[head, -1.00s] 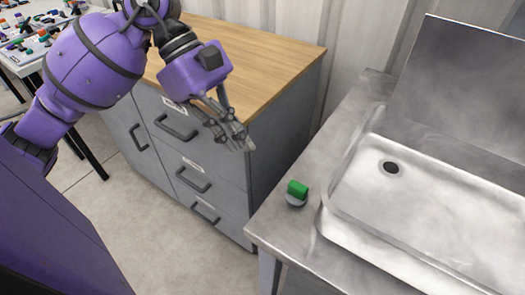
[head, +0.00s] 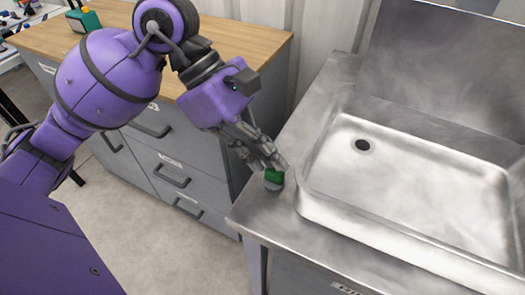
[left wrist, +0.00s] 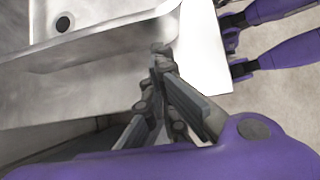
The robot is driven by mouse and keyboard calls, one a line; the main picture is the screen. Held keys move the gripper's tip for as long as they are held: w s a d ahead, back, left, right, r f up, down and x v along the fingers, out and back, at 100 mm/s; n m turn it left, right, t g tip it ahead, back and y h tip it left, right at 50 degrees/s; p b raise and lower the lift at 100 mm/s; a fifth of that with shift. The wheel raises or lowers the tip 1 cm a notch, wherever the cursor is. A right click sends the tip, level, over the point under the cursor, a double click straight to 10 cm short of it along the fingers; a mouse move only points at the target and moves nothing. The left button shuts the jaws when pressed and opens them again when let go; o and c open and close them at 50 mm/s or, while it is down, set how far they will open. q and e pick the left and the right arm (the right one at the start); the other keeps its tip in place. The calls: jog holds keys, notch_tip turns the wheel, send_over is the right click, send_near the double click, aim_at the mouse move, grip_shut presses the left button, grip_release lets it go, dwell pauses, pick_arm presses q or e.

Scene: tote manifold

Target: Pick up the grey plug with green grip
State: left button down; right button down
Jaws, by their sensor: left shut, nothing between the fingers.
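The grey plug with green grip (head: 273,179) stands on the metal counter left of the sink basin, near the counter's left edge. Its green grip is on top, and its grey base shows below. My left gripper (head: 277,163) is shut and empty, with its fingertips right at the top of the green grip and partly covering it. I cannot tell whether they touch it. In the left wrist view the shut fingers (left wrist: 161,50) point over the counter, and the plug cannot be made out there. My right gripper is not in view.
The metal sink basin (head: 410,185) with a dark drain lies just right of the plug, its raised rim close by. A grey drawer cabinet (head: 150,165) with a wooden top stands to the left. A green and dark object (head: 84,20) sits on that top.

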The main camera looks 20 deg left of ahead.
pick_arm(q)
jog(key=shift+f, duration=0.1)
jog(key=a+b, duration=0.1)
jog(key=a, duration=0.2)
jog(key=shift+d, duration=0.1)
